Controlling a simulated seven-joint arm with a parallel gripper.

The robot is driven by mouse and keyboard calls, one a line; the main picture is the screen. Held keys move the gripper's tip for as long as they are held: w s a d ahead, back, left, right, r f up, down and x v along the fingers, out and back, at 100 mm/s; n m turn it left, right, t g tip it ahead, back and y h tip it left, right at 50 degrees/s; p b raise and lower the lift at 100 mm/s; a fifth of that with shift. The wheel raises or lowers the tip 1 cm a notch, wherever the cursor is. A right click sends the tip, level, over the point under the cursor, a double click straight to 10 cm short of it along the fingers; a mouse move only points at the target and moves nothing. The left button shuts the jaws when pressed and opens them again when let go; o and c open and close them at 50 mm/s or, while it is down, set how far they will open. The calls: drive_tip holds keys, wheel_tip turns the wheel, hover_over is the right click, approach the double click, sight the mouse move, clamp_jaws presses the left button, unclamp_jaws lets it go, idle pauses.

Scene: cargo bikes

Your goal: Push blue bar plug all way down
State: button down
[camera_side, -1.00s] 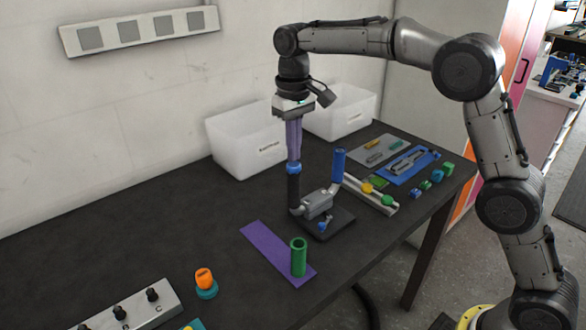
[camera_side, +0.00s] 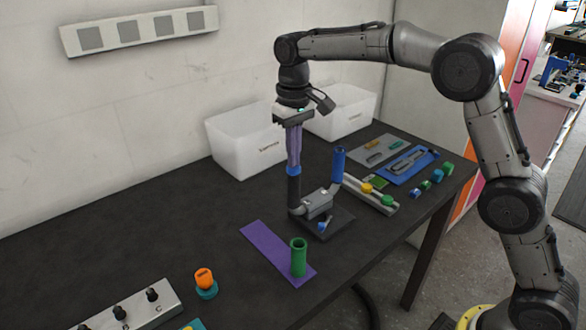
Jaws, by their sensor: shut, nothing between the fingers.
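The blue bar plug (camera_side: 293,171) shows as a short blue band at the top of a black upright grip (camera_side: 294,192). The grip is one end of a grey handlebar piece (camera_side: 318,204) on a dark base plate (camera_side: 338,222). My gripper (camera_side: 293,164) is shut and points straight down over the plug. Its purple fingertips appear to touch the plug's top. I cannot tell how much of the plug is inside the grip.
A blue upright grip (camera_side: 338,164) stands close by on the right. A green tube (camera_side: 299,257) stands on a purple mat (camera_side: 268,246) in front. White bins (camera_side: 240,140) stand behind. The left table area is mostly clear.

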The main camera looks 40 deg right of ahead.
drive_tip(key=shift+f, duration=0.1)
drive_tip(key=shift+r, duration=3.05)
